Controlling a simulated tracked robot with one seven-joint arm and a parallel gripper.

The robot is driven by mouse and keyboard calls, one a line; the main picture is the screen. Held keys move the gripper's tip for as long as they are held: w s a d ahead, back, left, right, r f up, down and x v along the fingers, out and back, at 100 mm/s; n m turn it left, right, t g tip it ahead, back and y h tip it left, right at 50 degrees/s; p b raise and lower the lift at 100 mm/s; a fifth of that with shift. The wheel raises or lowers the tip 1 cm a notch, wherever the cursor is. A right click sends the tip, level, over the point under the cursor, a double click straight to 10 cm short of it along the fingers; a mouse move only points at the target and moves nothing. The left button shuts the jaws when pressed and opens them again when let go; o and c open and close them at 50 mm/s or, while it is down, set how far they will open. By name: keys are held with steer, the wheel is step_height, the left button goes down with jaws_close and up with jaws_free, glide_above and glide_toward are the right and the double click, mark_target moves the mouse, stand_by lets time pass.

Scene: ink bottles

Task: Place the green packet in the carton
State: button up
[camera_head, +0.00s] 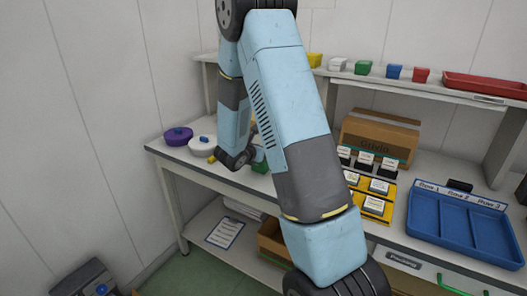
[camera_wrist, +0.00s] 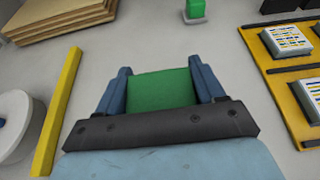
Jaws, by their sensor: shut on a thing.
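My gripper (camera_wrist: 160,80) is shut on a green packet (camera_wrist: 160,95), which sits between its two blue fingers in the wrist view. In the head view a bit of green (camera_head: 259,167) shows beside my wrist, low over the left part of the bench; my fingers are mostly hidden there. A brown carton with printing on its front (camera_head: 378,141) stands at the back of the bench, right of my arm and apart from the gripper. Another green item (camera_head: 363,67) sits on the upper shelf.
White (camera_head: 201,146) and purple (camera_head: 178,136) round containers stand at the bench's left. A yellow bar (camera_wrist: 58,110) lies left of the gripper. Another brown box (camera_head: 271,241) is below.

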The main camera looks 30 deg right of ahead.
steer(key=o, duration=1.1)
steer(key=shift+f, duration=0.1)
steer(key=shift+c, duration=0.2)
